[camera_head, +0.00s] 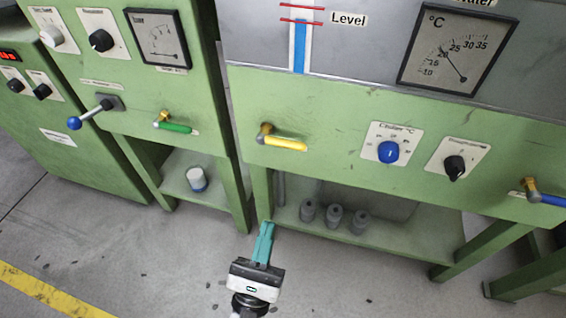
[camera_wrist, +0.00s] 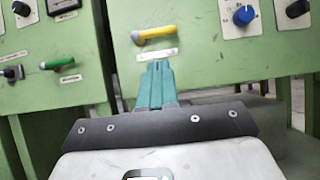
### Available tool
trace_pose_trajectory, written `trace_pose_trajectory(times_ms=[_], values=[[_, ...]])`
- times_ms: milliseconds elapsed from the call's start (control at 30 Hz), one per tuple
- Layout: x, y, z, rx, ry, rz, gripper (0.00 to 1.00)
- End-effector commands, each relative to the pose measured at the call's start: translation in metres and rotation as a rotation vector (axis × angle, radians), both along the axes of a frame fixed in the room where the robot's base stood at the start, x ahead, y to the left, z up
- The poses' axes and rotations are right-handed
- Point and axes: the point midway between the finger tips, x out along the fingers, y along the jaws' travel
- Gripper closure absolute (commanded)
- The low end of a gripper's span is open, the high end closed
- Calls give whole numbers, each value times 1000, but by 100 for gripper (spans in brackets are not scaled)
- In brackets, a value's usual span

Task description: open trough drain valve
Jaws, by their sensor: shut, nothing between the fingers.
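A valve with a yellow lever (camera_head: 282,142) sits on the green front panel below the level gauge, at the panel's left side. Its lever lies nearly flat and points right from a brass stem. The yellow lever also shows in the wrist view (camera_wrist: 156,34), with a small label below it that I cannot read. I cannot tell from labels which valve is the trough drain. My gripper (camera_head: 267,226) has teal fingers, is shut and empty, and is below and apart from the yellow lever. In the wrist view my fingertips (camera_wrist: 158,64) appear just beneath that label.
A green-lever valve (camera_head: 175,126) and a blue-knobbed lever (camera_head: 90,114) are on the left machine. A blue-lever valve (camera_head: 545,198) is at the far right. Blue (camera_head: 388,151) and black (camera_head: 454,167) knobs are right of the yellow lever. Grey cylinders (camera_head: 334,216) stand on the lower shelf.

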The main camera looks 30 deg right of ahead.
Motion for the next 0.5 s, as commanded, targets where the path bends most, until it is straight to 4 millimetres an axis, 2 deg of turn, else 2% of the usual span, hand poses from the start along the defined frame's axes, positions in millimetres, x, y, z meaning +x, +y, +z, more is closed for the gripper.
trace_pose_trajectory(times_ms=[167, 500], values=[[12, -13, 11, 1, -1, -5, 100], [51, -52, 48, 2, -4, -4, 100]])
